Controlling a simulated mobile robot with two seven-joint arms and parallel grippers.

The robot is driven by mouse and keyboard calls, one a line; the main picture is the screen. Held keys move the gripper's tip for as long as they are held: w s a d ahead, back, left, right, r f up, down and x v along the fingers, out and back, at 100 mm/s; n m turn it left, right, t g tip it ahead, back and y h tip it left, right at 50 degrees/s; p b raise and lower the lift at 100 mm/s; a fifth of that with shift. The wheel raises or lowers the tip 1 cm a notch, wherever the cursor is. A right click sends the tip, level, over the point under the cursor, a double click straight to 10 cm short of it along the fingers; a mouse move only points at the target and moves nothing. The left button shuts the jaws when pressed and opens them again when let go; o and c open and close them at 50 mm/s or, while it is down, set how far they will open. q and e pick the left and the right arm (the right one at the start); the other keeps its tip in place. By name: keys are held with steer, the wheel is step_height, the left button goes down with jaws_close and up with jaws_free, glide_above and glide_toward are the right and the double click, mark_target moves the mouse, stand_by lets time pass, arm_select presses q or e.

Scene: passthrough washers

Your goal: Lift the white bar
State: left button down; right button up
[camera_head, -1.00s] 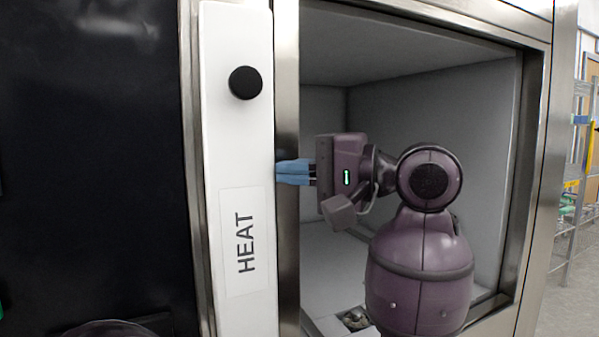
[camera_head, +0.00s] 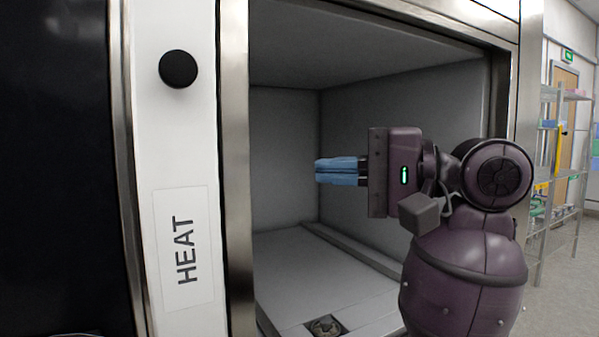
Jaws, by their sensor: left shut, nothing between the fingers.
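A tall white upright strip (camera_head: 190,130) stands at the left, with a round black knob (camera_head: 178,69) near its top and a label reading HEAT (camera_head: 185,248) lower down. It is the only white bar-like thing in view; its top and bottom run out of the picture. My left gripper (camera_head: 322,171), with blue fingertips, points left in front of the open chamber. Its fingers are shut and empty, apart from the strip and to its right. My right gripper is not in view.
A steel post (camera_head: 237,170) separates the strip from the open, grey-walled washer chamber (camera_head: 285,120). A drain (camera_head: 325,327) shows in the chamber floor. A dark panel (camera_head: 55,160) fills the far left. A wire shelf (camera_head: 550,170) stands at the far right.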

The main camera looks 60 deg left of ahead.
arm_select(q)
steer(key=shift+v, duration=0.95)
steer(key=shift+s+d+f, duration=0.1)
steer(key=shift+s, duration=0.05)
